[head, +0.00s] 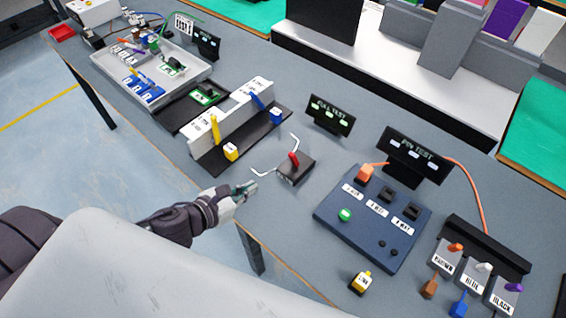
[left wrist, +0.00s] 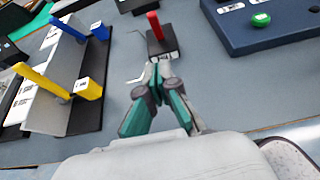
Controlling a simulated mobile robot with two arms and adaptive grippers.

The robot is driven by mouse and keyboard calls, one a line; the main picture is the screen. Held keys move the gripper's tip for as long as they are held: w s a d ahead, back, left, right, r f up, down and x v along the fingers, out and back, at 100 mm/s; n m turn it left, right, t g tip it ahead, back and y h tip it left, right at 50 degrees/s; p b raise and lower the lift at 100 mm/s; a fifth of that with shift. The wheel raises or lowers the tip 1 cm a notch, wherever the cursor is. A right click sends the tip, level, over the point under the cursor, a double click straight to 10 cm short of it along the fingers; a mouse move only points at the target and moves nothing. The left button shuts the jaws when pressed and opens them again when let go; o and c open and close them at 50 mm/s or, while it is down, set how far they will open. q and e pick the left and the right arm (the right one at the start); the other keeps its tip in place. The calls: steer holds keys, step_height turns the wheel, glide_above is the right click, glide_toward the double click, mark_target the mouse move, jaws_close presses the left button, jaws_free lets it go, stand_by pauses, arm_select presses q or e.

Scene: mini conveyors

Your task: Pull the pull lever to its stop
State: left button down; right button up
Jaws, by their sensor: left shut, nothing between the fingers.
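A small dark block (head: 297,172) with an upright red lever (head: 294,158) and bent metal rods at its sides stands on the grey table. A small black sign (head: 330,114) behind it seems to read PULL TEST. My left gripper (head: 253,187) is shut and empty, low over the table, left of and nearer than the block, apart from the lever. In the left wrist view the shut fingertips (left wrist: 156,68) point at the block (left wrist: 164,46), and the red lever (left wrist: 153,25) rises beyond them. My right gripper is not in view.
A rack (head: 229,115) with yellow and blue levers stands to the left. A dark blue button panel (head: 375,235) with a green button is to the right, with a PIN TEST sign (head: 414,156) behind.

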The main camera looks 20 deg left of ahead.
arm_select(q)
steer(key=p, duration=0.2)
glide_toward(291, 160)
steer(key=f, duration=0.1)
steer(key=w+f, duration=0.1)
steer(key=f, duration=0.1)
steer(key=shift+w+d+f, duration=0.1)
steer(key=shift+w+d, duration=0.05)
steer(key=shift+d, duration=0.25)
steer(key=shift+w+d+r+p, duration=0.2)
steer(key=shift+w+p, duration=0.1)
steer(key=shift+w, duration=0.25)
steer(key=shift+w+d+r+p, duration=0.2)
steer(key=shift+w+p, duration=0.1)
steer(key=shift+w, duration=0.25)
steer(key=shift+w+d+r, duration=0.1)
steer(key=shift+w+d, duration=0.15)
steer(key=shift+w, duration=0.45)
steer(key=shift+w, duration=0.1)
